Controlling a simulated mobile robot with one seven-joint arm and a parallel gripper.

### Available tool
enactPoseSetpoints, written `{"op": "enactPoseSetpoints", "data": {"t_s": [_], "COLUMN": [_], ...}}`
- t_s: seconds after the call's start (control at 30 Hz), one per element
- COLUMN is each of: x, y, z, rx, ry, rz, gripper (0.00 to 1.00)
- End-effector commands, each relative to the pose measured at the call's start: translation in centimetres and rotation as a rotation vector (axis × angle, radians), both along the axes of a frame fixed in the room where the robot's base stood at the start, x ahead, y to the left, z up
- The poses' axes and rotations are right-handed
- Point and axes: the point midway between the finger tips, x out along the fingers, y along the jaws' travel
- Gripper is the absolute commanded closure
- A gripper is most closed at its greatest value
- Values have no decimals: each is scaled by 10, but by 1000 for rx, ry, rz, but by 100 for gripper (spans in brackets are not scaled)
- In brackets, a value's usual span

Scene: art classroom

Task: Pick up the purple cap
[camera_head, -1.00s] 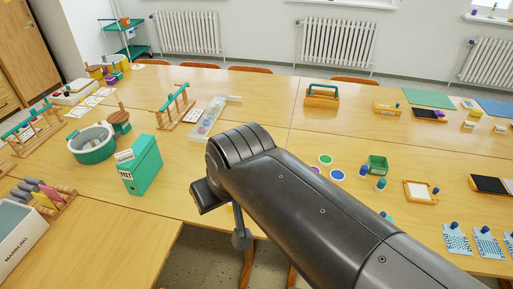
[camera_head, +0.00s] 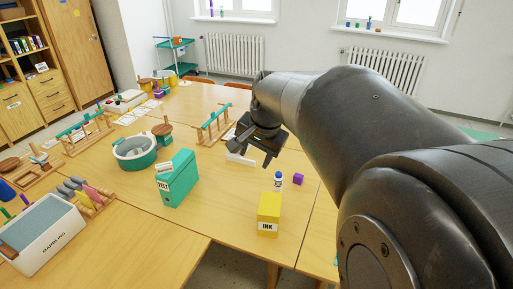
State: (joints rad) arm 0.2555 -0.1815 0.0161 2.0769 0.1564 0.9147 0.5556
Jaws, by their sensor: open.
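A small purple block-like piece (camera_head: 298,179), which may be the purple cap, sits on the table right of a small white bottle with a blue top (camera_head: 278,179). It is too small to tell its exact shape. My gripper (camera_head: 257,152) is open and points down over the table, above and left of the purple piece and apart from it. Nothing shows between its fingers. My arm covers the right part of the view and hides the table behind it.
A yellow ink box (camera_head: 268,214) stands in front of the bottle near the table edge. A green felt box (camera_head: 177,179), a round green tub (camera_head: 134,151) and a wooden rack (camera_head: 215,124) stand to the left. Bare table lies between the felt box and ink box.

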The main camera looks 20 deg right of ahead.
Motion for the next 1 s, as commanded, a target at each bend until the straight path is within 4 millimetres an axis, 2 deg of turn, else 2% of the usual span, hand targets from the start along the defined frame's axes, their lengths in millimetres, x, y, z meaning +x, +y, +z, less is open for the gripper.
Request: {"op": "enactPoseSetpoints", "data": {"t_s": [0.03, 0.2, 0.37, 0.5, 0.67, 0.8, 1.0], "x": [15, 61, 99, 127, 153, 169, 181], "y": [-12, -50, -91, -131, -179, -223, -280], "z": [-6, -25, -51, -80, -120, -161, -220], "rx": [29, 132, 226, 309, 405, 490, 602], "ry": [16, 53, 87, 118, 153, 185, 226], "rz": [-62, -282, -490, -675, -888, -1075, -1322], "gripper": [50, 50, 50, 50, 50, 50, 50]}}
